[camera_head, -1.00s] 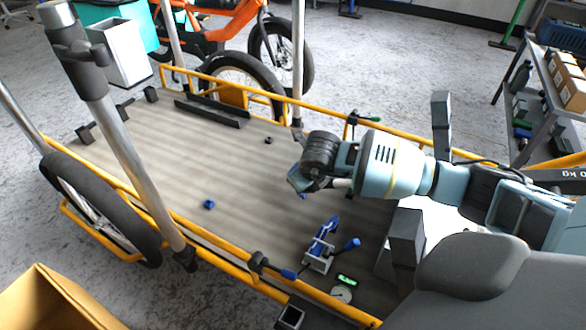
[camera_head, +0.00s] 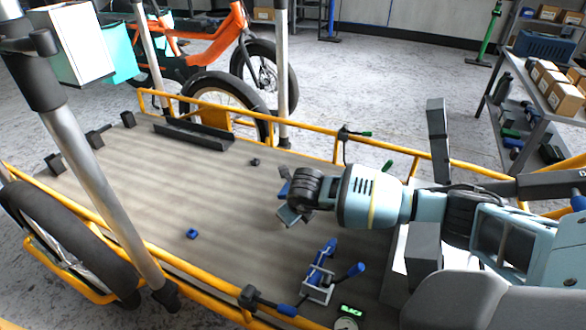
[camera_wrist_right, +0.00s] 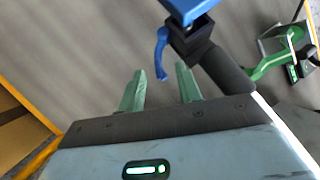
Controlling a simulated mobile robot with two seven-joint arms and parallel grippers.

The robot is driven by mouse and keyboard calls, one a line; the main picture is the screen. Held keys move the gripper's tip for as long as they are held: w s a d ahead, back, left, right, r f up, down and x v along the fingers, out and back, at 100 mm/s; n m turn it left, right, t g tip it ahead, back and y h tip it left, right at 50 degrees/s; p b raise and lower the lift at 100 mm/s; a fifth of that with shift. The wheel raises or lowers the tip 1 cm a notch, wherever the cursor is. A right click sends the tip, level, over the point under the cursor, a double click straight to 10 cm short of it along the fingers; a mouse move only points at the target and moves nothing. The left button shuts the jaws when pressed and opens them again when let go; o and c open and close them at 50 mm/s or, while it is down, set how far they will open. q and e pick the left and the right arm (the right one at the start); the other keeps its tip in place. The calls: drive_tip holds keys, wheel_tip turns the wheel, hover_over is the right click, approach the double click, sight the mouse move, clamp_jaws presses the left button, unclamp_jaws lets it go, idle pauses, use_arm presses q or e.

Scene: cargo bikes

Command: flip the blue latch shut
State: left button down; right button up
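In the right wrist view a blue lever (camera_wrist_right: 162,55) hangs beside a black block under a blue piece (camera_wrist_right: 190,8). My right gripper (camera_wrist_right: 160,70) is open, and its two pale green fingers appear either side of the lever's lower end. I cannot tell whether they touch it. In the head view my right gripper (camera_head: 288,212) is low over the grey cargo deck (camera_head: 150,185), with a bit of blue (camera_head: 284,188) showing beside it. A blue-handled clamp (camera_head: 319,272) on a metal bracket stands nearer on the deck. Which blue part is the latch is unclear. My left gripper is out of view.
A small blue piece (camera_head: 192,234) and a small black piece (camera_head: 255,162) lie on the deck. Yellow rails (camera_head: 310,131) and a grey post (camera_head: 100,170) border it. A green-handled clamp (camera_wrist_right: 275,62) is right in the wrist view. The deck's left part is mostly clear.

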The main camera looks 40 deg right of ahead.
drive_tip(key=shift+w+d+f, duration=0.15)
drive_tip(key=shift+w+f, duration=0.15)
drive_tip(key=shift+f, duration=0.3)
